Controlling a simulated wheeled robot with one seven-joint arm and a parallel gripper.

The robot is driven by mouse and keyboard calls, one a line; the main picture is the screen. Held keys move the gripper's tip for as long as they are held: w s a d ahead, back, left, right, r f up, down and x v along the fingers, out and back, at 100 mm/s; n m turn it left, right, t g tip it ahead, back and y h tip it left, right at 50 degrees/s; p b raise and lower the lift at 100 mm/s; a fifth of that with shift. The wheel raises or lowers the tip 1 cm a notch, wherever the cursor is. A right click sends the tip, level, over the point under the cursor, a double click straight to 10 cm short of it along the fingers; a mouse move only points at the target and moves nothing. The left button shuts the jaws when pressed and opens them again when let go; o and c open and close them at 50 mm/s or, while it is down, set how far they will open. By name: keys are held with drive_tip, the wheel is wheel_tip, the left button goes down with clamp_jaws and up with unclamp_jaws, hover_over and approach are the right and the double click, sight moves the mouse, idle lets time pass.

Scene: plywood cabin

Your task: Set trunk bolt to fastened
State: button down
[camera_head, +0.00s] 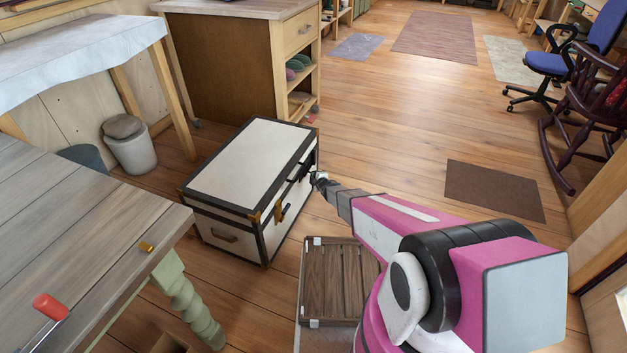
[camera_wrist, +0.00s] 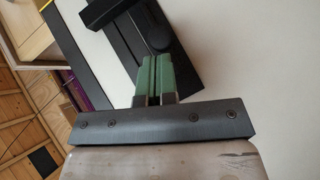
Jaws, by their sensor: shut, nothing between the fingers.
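The trunk (camera_head: 243,180) is cream with black edge bands and stands closed on the floor. Black fittings (camera_head: 297,170) and a brass-coloured latch piece (camera_head: 279,207) sit on its front face. My gripper (camera_head: 318,179) is at the trunk's front, close to the black fittings near the right end. In the wrist view my gripper (camera_wrist: 154,82) shows two green fingers pressed together, with nothing between them. Their tips are close to a black bolt fitting (camera_wrist: 150,35) with a round knob on the cream panel. I cannot tell whether they touch, or whether the bolt is fastened.
A grey wooden table (camera_head: 80,230) with a green leg stands at the left. A slatted wooden crate (camera_head: 338,282) lies on the floor before the trunk. A brown cabinet (camera_head: 220,75) stands behind.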

drive_tip(key=shift+w, duration=0.15)
drive_tip(key=w, duration=0.1)
drive_tip(key=w+d, duration=0.1)
drive_tip(key=w, duration=0.2)
drive_tip(key=shift+w+d, duration=0.2)
drive_tip(key=shift+d, duration=0.15)
